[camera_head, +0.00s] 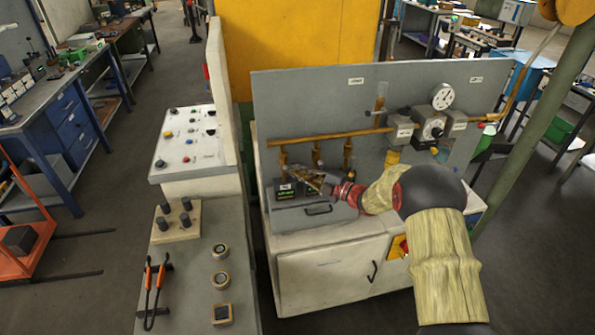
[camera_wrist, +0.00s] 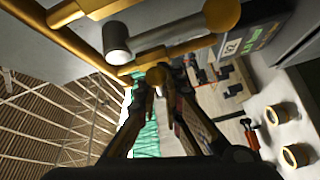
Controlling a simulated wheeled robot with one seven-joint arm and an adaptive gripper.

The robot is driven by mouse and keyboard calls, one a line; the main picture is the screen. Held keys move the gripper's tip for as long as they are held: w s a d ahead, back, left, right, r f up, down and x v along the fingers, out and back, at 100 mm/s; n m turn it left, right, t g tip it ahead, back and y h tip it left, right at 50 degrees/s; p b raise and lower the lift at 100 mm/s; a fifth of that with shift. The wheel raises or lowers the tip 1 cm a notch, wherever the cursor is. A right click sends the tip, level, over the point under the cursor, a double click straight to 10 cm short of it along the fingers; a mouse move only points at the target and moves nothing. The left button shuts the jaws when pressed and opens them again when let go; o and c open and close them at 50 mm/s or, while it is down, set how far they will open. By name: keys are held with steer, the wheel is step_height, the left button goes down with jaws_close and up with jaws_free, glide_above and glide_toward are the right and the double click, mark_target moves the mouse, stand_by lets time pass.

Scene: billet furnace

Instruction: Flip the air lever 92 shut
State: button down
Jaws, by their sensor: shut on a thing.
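In the wrist view, my gripper (camera_wrist: 163,80) has its two dark fingers close around a round brass-coloured knob, taken to be the end of the air lever 92 (camera_wrist: 157,75). A black box with a label reading 92 (camera_wrist: 232,47) is right of the fingertips. In the head view, my gripper (camera_head: 318,178) reaches in from the right over the front of the grey panel, beside small dark boxes with green displays (camera_head: 286,191). The fingertips and lever are too small and partly covered there to show the lever's angle.
Brass pipes (camera_head: 330,136) run across the upright grey panel (camera_head: 310,100), with a round gauge (camera_head: 443,96) at right. A second brass knob (camera_wrist: 222,14) and a grey cylinder (camera_wrist: 116,42) are close by. A button console (camera_head: 190,140) stands left.

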steer(key=shift+f, duration=0.15)
steer(key=shift+r+n+g+h, duration=0.4)
steer(key=shift+n+h, duration=0.5)
steer(key=c, duration=2)
jaws_free()
steer(key=shift+r, duration=0.1)
steer(key=shift+d, duration=0.1)
steer(key=v, duration=1.2)
